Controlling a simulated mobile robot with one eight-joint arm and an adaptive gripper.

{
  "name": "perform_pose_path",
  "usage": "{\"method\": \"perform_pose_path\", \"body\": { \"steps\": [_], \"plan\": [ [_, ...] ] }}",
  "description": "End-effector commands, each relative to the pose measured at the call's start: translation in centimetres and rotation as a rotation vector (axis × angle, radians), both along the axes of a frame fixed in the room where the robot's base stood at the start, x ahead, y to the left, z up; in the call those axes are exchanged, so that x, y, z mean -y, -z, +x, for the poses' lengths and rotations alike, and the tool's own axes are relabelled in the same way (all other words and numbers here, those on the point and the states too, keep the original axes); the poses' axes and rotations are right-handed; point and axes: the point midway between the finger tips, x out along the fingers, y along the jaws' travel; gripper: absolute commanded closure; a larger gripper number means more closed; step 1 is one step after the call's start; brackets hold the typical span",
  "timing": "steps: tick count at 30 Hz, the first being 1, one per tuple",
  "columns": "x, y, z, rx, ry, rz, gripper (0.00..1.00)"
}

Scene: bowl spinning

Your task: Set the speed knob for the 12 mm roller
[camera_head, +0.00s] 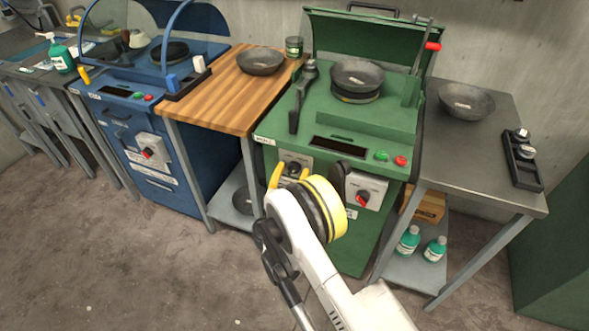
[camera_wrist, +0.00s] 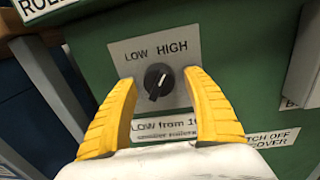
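The black speed knob (camera_wrist: 158,82) sits on a grey plate (camera_wrist: 125,48) marked LOW on the left and HIGH on the right, on the green machine's front. A short white line on the knob slants toward the upper right, toward HIGH. My gripper (camera_wrist: 160,77) is open, with one yellow finger on each side of the knob and a gap on both sides. A label below (camera_wrist: 165,128) reads "LOW from 1…" and "smaller rollers"; the fingers and gripper body hide part of it. In the head view my gripper (camera_head: 288,173) is at the front of the green machine (camera_head: 345,125), partly covering the knob plate.
A red switch (camera_head: 362,199) on a white plate, a green button (camera_head: 382,155) and a red button (camera_head: 400,161) are to the right. A wooden table (camera_head: 215,95) stands left and a metal table (camera_head: 480,150) right. A black tray (camera_head: 520,165) holds small metal parts.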

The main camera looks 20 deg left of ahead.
Motion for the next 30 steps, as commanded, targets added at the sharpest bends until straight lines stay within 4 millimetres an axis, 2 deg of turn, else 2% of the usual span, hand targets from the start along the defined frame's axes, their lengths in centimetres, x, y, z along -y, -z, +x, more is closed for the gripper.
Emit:
{"method": "perform_pose_path", "body": {
  "steps": [1, 3, 5, 20, 30],
  "plan": [
    [0.01, 0.00, 0.01, 0.000, 0.000, 0.000, 0.57],
    [0.01, 0.00, 0.02, 0.000, 0.000, 0.000, 0.79],
    [0.01, 0.00, 0.02, 0.000, 0.000, 0.000, 0.94],
    [0.07, -0.03, 0.10, -0.004, 0.001, -0.053, 0.94],
    [0.17, -0.12, 0.14, -0.023, 0.002, -0.296, 0.94]
  ]
}}
